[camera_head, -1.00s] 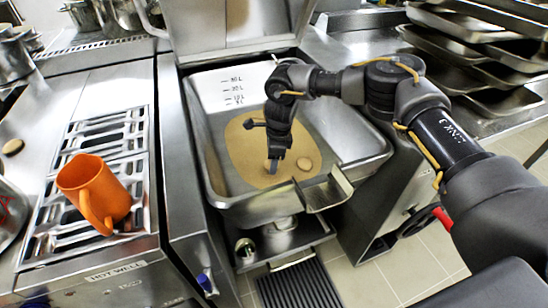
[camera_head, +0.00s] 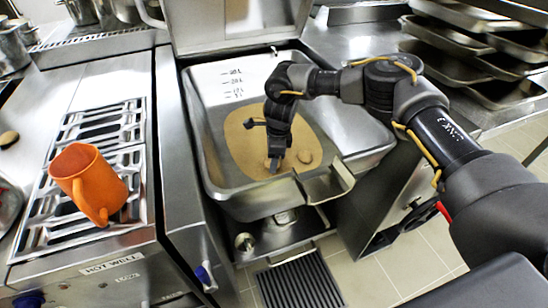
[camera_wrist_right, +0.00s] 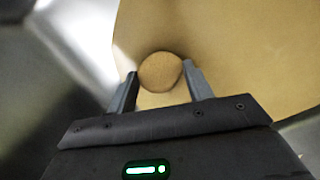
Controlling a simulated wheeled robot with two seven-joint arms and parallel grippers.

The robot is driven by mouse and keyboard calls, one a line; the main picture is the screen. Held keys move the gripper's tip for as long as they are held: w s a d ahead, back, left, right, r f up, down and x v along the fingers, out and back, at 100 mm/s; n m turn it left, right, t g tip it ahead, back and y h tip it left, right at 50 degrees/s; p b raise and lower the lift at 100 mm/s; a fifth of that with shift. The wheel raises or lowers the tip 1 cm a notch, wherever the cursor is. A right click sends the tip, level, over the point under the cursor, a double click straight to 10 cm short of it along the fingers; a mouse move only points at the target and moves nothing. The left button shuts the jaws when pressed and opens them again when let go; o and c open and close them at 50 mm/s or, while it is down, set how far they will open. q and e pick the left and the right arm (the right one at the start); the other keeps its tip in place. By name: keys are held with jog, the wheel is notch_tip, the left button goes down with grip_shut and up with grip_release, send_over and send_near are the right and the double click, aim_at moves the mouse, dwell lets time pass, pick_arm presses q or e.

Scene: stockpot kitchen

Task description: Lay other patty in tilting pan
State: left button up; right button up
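The tilting pan (camera_head: 212,166) is open in the middle of the head view, with a tan area on its floor. One small round brown patty (camera_head: 303,157) lies on that floor, just right of my right gripper (camera_head: 275,165). My right gripper points down inside the pan, its fingertips low at the tan floor. Another patty (camera_wrist_right: 160,72) sits between its fingertips in the right wrist view, with both fingers against its sides; in the head view it is mostly hidden by the fingers. Whether it touches the floor is unclear. My left gripper is out of view.
An orange mug (camera_head: 88,184) is on the slatted hot-well top at the left. A small brown round thing (camera_head: 8,139) lies on the counter at the far left. Stacked metal trays (camera_head: 470,65) stand at the right. The pan's raised lid (camera_head: 235,25) is behind it.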

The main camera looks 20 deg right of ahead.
jog(key=o, duration=0.5)
jog(key=shift+o, duration=0.2)
notch_tip(320, 180, up, 11)
jog(key=d, duration=0.1)
jog(key=shift+s+d+f, duration=0.15)
jog(key=shift+s, duration=0.05)
dwell(0.4)
